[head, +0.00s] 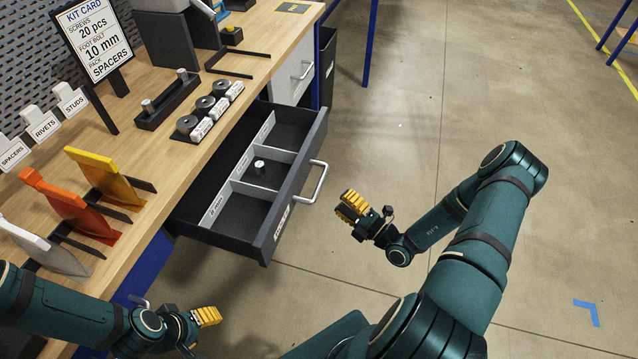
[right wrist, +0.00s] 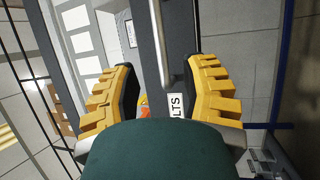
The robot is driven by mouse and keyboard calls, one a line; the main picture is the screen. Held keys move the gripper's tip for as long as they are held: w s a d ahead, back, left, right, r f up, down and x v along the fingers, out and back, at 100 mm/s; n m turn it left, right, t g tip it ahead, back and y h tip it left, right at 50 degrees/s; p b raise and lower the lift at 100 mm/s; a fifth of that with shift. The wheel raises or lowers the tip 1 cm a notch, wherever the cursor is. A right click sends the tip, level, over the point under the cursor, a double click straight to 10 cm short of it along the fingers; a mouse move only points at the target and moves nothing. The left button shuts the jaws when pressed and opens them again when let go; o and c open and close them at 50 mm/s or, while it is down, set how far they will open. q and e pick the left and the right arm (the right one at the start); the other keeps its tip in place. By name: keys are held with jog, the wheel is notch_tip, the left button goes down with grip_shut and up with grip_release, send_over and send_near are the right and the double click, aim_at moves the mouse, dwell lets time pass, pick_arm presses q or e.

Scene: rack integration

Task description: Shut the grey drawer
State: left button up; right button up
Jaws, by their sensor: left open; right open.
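The dark grey drawer (head: 290,200) stands pulled out from the bench, its bar handle (head: 318,185) on the front. It has pale dividers, and a small dark part with a metal peg (head: 259,167) stands in a middle compartment. My right gripper (head: 351,205) is open and empty, just in front of the drawer front and apart from the handle in the head view. In the right wrist view the handle (right wrist: 163,45) and the drawer front (right wrist: 145,55) with a label show between the spread fingers. My left gripper (head: 207,316) is open and empty near the bench's front edge.
A second, pale drawer (head: 294,72) is shut further along the bench. The wooden benchtop (head: 150,165) holds orange, yellow and white scoop-like pieces, black holders and a kit card (head: 93,38). A dark bin (head: 327,62) stands beyond.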

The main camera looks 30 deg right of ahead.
aim_at(321, 182)
jog(key=x, duration=0.8)
jog(key=shift+w+a+r+b, duration=0.1)
jog(key=shift+w+a+b, duration=0.1)
jog(key=shift+w+b, duration=0.15)
grip_shut()
